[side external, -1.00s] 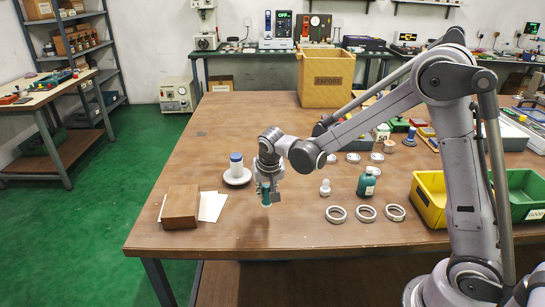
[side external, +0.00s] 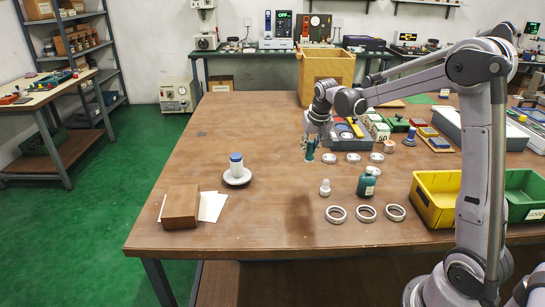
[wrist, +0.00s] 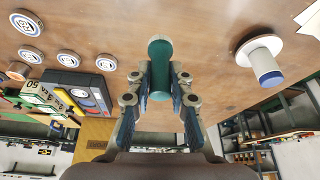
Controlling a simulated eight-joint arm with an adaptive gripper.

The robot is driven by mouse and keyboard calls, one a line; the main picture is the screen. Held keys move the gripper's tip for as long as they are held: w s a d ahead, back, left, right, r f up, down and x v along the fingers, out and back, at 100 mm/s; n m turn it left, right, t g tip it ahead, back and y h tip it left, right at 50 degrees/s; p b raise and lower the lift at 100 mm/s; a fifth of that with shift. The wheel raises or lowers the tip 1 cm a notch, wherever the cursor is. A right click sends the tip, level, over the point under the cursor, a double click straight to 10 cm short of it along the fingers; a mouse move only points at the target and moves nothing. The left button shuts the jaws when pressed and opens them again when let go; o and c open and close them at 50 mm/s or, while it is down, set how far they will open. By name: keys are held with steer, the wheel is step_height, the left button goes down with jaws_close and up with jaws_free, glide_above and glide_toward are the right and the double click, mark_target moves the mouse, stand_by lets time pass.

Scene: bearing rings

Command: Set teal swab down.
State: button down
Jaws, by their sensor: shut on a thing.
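I cannot tell whether the swab's lower end touches the table.
Round white-rimmed discs (side external: 328,158) lie just right of the swab. A dark case (side external: 343,139) and a cardboard bin (side external: 326,75) stand behind. Bearing rings (side external: 366,213) lie in front.

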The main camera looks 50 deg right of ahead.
steer(key=w+d, duration=0.3)
steer(key=d, duration=1.2)
steer(key=w+a+f, duration=0.2)
steer(key=w, duration=0.1)
steer(key=w+a+f, duration=0.1)
steer(key=w+f, duration=0.2)
steer(key=w+a+f, duration=0.2)
steer(key=w, duration=0.1)
steer(key=shift+w+a+f, duration=0.25)
steer(key=shift+a, duration=0.05)
steer(key=shift+f, duration=2)
steer(key=shift+f, duration=0.15)
steer(key=c, duration=1.2)
jaws_free()
